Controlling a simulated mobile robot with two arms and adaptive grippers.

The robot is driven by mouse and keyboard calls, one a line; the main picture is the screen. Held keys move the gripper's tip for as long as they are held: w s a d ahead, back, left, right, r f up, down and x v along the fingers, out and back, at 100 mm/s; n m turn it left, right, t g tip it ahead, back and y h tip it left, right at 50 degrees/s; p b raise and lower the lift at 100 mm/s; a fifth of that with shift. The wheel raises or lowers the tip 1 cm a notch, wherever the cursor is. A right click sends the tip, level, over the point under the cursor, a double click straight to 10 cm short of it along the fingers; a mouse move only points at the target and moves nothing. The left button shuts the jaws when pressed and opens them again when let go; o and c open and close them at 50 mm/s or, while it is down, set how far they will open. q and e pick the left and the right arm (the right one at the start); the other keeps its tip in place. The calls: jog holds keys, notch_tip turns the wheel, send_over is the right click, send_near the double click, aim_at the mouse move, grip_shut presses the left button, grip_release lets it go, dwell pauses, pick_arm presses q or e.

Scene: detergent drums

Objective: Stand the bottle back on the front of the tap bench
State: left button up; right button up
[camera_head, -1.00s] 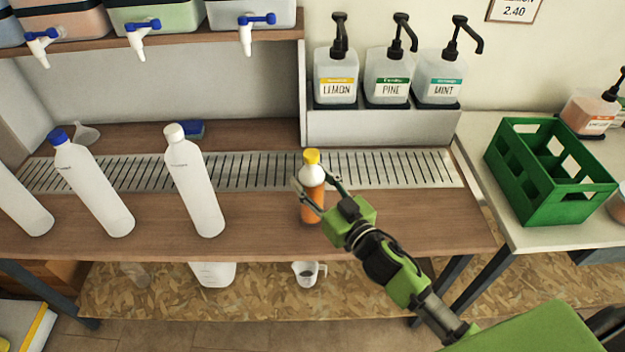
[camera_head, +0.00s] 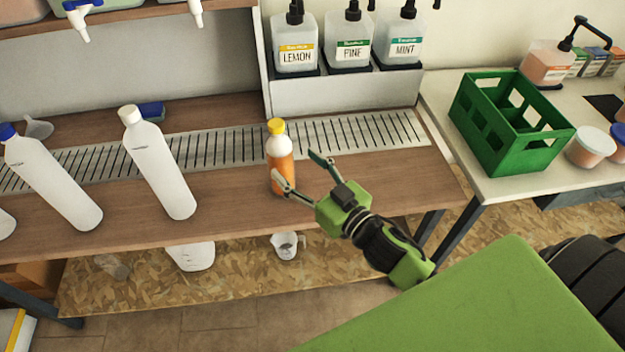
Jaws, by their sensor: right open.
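A small bottle (camera_head: 281,165) with orange contents and a yellow cap stands upright on the front wooden part of the tap bench (camera_head: 235,215), just in front of the metal drip grate. My right gripper (camera_head: 296,170) is open just to the right of the bottle. One finger reaches in front of the bottle's lower right side in the picture; I cannot tell whether it touches. The other finger is clear of it to the right. My left gripper is not in view.
Tall white bottles (camera_head: 160,165) stand on the bench to the left. Pump dispensers (camera_head: 352,42) stand on a raised shelf behind. A green crate (camera_head: 508,125) sits on the right table. A measuring jug (camera_head: 287,246) is below the bench. The bench front between the white bottle and the orange bottle is clear.

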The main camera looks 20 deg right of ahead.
jog(key=shift+v, duration=2.55)
